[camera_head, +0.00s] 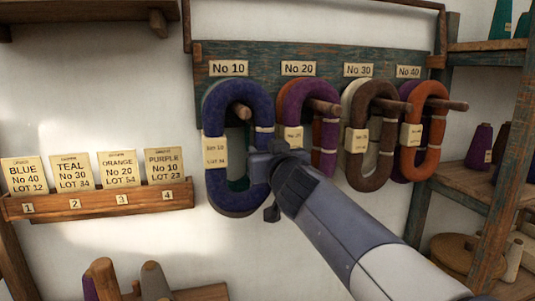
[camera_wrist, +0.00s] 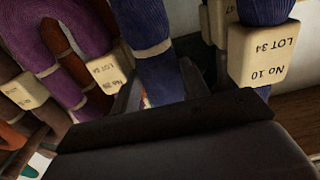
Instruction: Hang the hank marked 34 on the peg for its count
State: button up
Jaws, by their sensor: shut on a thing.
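A dark blue hank (camera_head: 212,185) hangs in front of the board under the No 10 label (camera_head: 229,68), its loop around the No 10 peg (camera_head: 243,112). Its paper tag (camera_head: 215,152) reads No 10, LOT 34 upside down in the wrist view (camera_wrist: 265,55). My gripper (camera_head: 260,165) is shut on the right strand of this blue hank, which shows between the fingers in the wrist view (camera_wrist: 162,75). Whether the hank rests on the peg is unclear. Part of a teal hank (camera_head: 240,165) shows behind it.
Purple (camera_head: 288,100), brown (camera_head: 357,165) and orange (camera_head: 440,105) hanks hang close by on the No 20, No 30 and No 40 pegs. A card rack (camera_head: 100,203) is at left. A shelf (camera_head: 505,110) with cones stands at right.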

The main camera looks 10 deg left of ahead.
jog(key=shift+w+f, duration=0.1)
jog(key=shift+f, duration=0.5)
jog(key=o, duration=0.7)
jog(key=shift+o, duration=0.7)
jog(key=shift+w, duration=0.2)
jog(key=o, duration=0.3)
jog(key=shift+s+r, duration=0.1)
jog(key=shift+r, duration=0.1)
jog(key=shift+s, duration=0.1)
jog(key=v, duration=1)
jog(key=shift+s+d+b, duration=0.2)
jog(key=shift+s+b, duration=0.1)
jog(key=shift+w+r, duration=0.1)
